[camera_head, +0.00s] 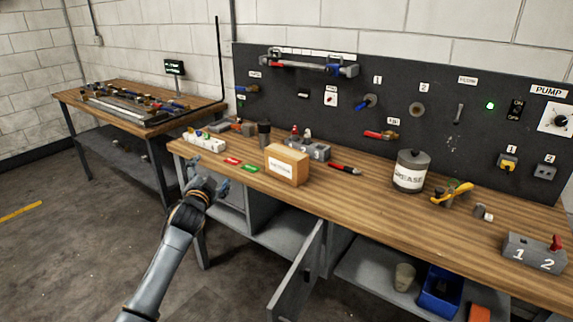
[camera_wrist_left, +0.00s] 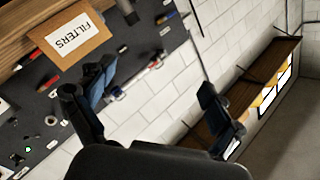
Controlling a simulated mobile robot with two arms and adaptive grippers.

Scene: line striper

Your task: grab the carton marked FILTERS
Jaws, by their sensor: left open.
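The carton marked FILTERS (camera_head: 287,165) is a tan box with a white label, upright near the front edge of the wooden workbench (camera_head: 360,188). In the left wrist view the carton (camera_wrist_left: 84,28) shows at the upper left, its label reading sideways. My left gripper (camera_head: 208,187) is in front of the bench edge, left of the carton and apart from it. In the left wrist view its two fingers (camera_wrist_left: 155,112) are spread wide with nothing between them. My right gripper is not in view.
Red and green tags (camera_head: 233,160) lie left of the carton. A grey block with holders (camera_head: 318,151) stands behind it, and a red-black marker (camera_head: 345,169) lies to its right. A GREASE can (camera_head: 411,172) stands farther right. An open cabinet door (camera_head: 298,272) juts out below the bench.

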